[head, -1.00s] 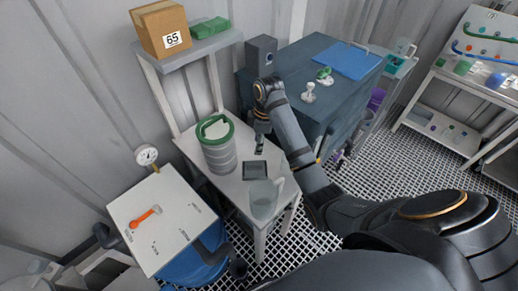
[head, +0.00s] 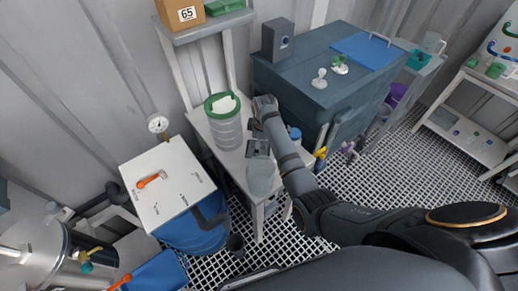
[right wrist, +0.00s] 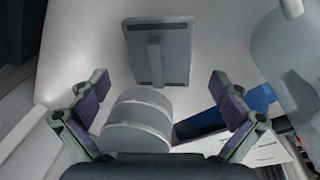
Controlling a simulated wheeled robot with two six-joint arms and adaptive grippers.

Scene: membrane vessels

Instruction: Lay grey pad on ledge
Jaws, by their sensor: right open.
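The grey pad (right wrist: 176,58) is a flat square plate with a raised bar across its middle. It lies on the small white table (head: 268,200). My right gripper (right wrist: 160,90) is open and empty, with the pad ahead of and between its spread fingers, apart from them. In the head view my right gripper (head: 258,145) is over the pad, largely covering it. A raised ledge (head: 208,31) stands behind the table and carries a box (head: 184,12) marked 65 and a green pad (head: 224,7). My left gripper is not in view.
A ribbed canister with a green rim (head: 226,125) stands beside the pad, and a clear pitcher (head: 262,177) stands on its near side. A blue-grey cabinet (head: 325,75) is to the right. A white-topped stand (head: 168,185) is at left.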

